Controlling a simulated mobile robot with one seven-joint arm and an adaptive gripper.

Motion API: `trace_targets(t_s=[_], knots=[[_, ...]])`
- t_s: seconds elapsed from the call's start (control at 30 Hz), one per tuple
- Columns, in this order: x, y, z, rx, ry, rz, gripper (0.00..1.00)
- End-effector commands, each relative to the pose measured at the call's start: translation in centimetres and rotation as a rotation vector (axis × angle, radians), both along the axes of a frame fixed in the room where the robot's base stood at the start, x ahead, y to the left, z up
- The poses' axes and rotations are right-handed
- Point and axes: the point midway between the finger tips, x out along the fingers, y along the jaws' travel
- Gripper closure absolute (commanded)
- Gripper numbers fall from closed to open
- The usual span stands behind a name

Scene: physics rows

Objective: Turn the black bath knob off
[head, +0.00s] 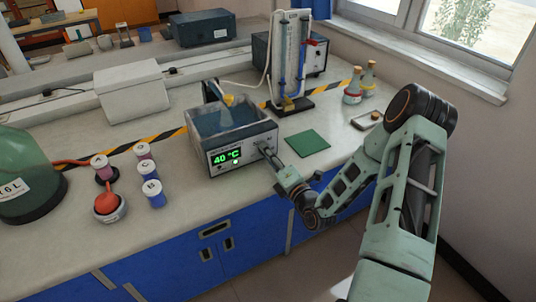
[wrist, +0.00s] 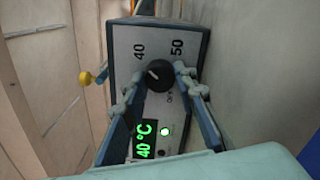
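The water bath (head: 237,125) stands on the bench with its lit green display (head: 226,156) reading 40 °C; the display also shows in the wrist view (wrist: 145,139). The round black knob (wrist: 158,76) is on its front panel, with a white mark toward the upper left. Above it are the printed numbers 40 and 50, and small lettering is partly covered at its lower right. My gripper (wrist: 159,77) is open, with one finger on each side of the knob; contact is unclear. In the head view, my gripper (head: 267,152) is at the panel and hides the knob.
A stand with blue tubes (head: 291,65) is behind. Several labelled jars (head: 153,193) and a red-topped item (head: 108,207) stand to the left.

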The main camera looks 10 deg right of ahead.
Motion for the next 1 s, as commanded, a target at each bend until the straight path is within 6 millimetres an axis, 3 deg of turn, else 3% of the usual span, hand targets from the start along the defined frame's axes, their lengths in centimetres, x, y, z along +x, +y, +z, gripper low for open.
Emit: trace_targets(t_s=[0.1, 0.47, 1.0], knots=[[-0.01, 0.00, 0.00, 0.000, 0.000, 0.000, 0.98], [-0.02, 0.03, 0.03, -0.064, -0.020, 0.001, 0.98], [0.00, 0.01, -0.02, -0.494, -0.160, 0.001, 0.98]])
